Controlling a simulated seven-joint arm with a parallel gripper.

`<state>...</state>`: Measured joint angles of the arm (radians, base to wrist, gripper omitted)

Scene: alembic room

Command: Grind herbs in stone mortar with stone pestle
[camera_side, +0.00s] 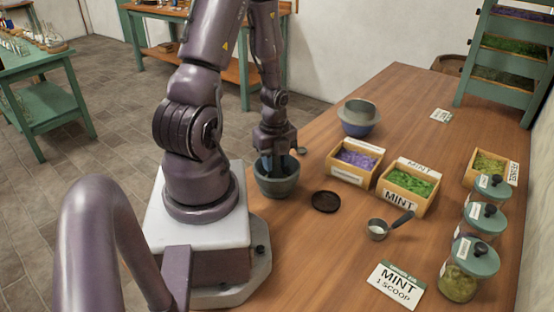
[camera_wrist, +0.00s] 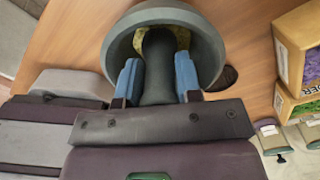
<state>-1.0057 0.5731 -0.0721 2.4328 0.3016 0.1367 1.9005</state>
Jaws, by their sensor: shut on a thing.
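The dark grey stone mortar (camera_side: 276,184) stands on the wooden table beside my base. My gripper (camera_side: 275,165) points down at the mortar's mouth. In the wrist view, the blue fingers of my gripper (camera_wrist: 158,80) are shut on the grey stone pestle (camera_wrist: 157,65), one on each side. The pestle's far end is inside the mortar (camera_wrist: 112,48). Some yellowish-green herb matter (camera_wrist: 181,37) shows in the bowl around the pestle. In the side view my gripper and the mortar's rim hide the pestle and the bowl's contents.
A dark round disc (camera_side: 325,201) lies right of the mortar. Boxes of purple herb (camera_side: 341,174) and green mint (camera_side: 392,201), a metal scoop (camera_side: 377,228), a MINT card (camera_side: 395,286), stacked bowls (camera_side: 360,128) and lidded jars (camera_side: 459,284) stand farther right. The table's front middle is clear.

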